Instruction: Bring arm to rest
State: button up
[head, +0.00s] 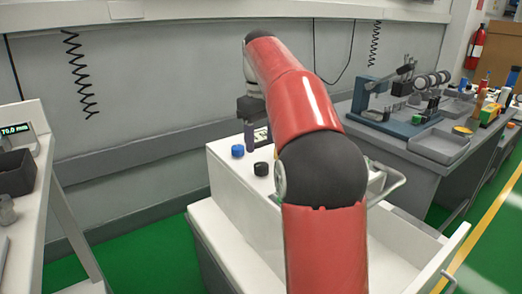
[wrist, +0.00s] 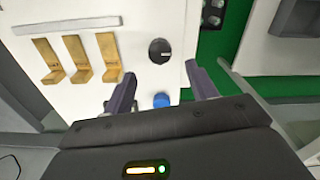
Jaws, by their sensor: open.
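My gripper (head: 250,138) hangs over the top of a white cart (head: 232,178), its fingers pointing down. The wrist view shows my gripper (wrist: 159,72) with its two fingers wide apart and nothing held. A blue round cap (head: 237,151) and a black round cap (head: 261,169) stand on the cart top. In the wrist view the blue cap (wrist: 161,100) lies between the fingers in the picture, and the black cap (wrist: 160,51) lies beyond the fingertips. My red arm hides part of the cart top in the head view.
Several tan L-shaped brackets (wrist: 78,59) stand on the white top beside a pale bar (wrist: 68,25). A grey bench (head: 385,140) with equipment stands right; a white counter (head: 30,200) stands left. Green floor lies between.

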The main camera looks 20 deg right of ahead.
jog(key=shift+r, duration=0.35)
